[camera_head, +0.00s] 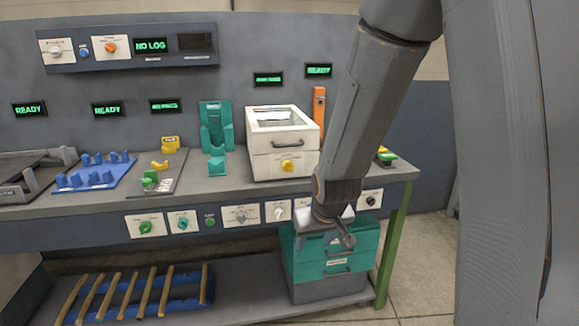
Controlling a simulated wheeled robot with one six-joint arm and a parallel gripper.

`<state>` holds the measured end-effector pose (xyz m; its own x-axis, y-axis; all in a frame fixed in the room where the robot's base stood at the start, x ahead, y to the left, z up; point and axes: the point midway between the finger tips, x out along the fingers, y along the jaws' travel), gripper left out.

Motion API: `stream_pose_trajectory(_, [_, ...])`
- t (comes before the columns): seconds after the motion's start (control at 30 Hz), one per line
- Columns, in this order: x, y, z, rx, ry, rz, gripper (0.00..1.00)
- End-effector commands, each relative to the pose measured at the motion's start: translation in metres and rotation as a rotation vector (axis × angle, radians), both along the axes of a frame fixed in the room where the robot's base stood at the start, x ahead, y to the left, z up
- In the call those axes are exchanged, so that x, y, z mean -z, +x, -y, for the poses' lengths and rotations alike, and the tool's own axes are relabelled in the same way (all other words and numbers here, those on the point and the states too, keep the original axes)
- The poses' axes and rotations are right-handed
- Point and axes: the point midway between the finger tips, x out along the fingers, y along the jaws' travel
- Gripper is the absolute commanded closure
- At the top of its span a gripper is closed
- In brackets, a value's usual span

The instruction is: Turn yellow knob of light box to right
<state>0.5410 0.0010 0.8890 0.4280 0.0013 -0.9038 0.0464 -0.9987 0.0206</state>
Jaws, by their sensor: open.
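The light box (265,165) is a white box with a dark handle on its lid, standing on the right part of the workbench. Its yellow knob (288,165) sits on the front face, towards the right. My gripper (335,240) hangs in front of the bench's front panel, lower and to the right of the knob, clear of it. It is open and I see nothing between its fingers. The way the knob's pointer faces is too small to tell.
A teal stand (216,135) is left of the light box, and an orange upright device (319,107) is behind its right side. Several knobs line the bench's front panel (110,228). A teal drawer unit (345,265) stands below my gripper.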

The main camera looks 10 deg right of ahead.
Motion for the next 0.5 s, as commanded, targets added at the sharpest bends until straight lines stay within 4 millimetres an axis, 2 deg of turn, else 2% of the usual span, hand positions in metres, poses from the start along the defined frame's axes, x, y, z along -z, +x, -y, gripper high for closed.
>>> stream_pose_trajectory(0.03, [-0.002, 0.027, 0.000, -0.009, -0.005, 0.070, 0.49])
stream_pose_trajectory(0.1, [-0.004, 0.065, 0.000, -0.022, -0.014, 0.183, 0.49])
stream_pose_trajectory(0.2, [-0.011, 0.115, 0.001, -0.037, -0.028, 0.346, 0.49])
stream_pose_trajectory(0.3, [-0.019, 0.157, 0.001, -0.052, -0.046, 0.508, 0.49])
stream_pose_trajectory(0.4, [-0.028, 0.190, 0.001, -0.064, -0.066, 0.669, 0.49])
stream_pose_trajectory(0.5, [-0.037, 0.214, 0.001, -0.073, -0.087, 0.823, 0.49])
